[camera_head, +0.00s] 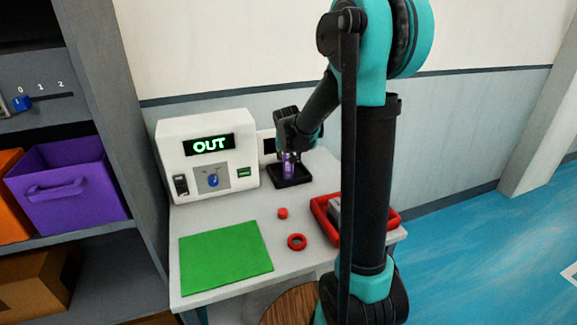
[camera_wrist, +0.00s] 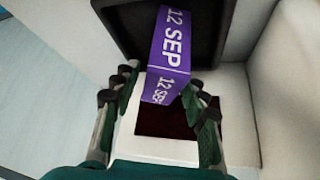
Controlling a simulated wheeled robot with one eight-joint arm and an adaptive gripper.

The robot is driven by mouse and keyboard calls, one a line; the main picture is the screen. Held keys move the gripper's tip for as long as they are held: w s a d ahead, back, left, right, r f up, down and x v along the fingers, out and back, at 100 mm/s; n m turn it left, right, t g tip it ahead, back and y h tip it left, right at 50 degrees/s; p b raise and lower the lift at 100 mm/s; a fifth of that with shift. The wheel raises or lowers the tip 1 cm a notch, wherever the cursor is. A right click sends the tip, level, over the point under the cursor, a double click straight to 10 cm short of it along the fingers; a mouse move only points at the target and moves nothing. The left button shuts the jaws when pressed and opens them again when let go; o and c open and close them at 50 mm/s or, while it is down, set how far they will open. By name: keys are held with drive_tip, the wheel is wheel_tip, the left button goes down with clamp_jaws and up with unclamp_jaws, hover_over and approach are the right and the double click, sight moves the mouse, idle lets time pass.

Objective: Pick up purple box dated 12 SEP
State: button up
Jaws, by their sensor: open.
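The purple box (camera_wrist: 168,60) reads "12 SEP" in white on two of its faces in the wrist view. It stands in a black tray (camera_wrist: 128,22). In the head view the box (camera_head: 289,166) is small and upright in the black tray (camera_head: 303,179) at the back of the table, partly hidden by my gripper (camera_head: 291,152). In the wrist view my gripper (camera_wrist: 160,108) has its fingers spread, one on each side of the box's near end. I cannot tell whether either finger touches it.
A white machine (camera_head: 205,177) showing "OUT" stands left of the tray. A green mat (camera_head: 225,256), a red ring (camera_head: 297,242), a small red piece (camera_head: 283,213) and a red tray (camera_head: 320,209) lie on the table. A purple bin (camera_head: 80,190) sits on the left shelf.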

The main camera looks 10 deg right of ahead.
drive_tip(key=shift+x, duration=2.85)
drive_tip(key=shift+s+a+f, duration=0.1)
drive_tip(key=shift+s+a, duration=0.05)
clamp_jaws()
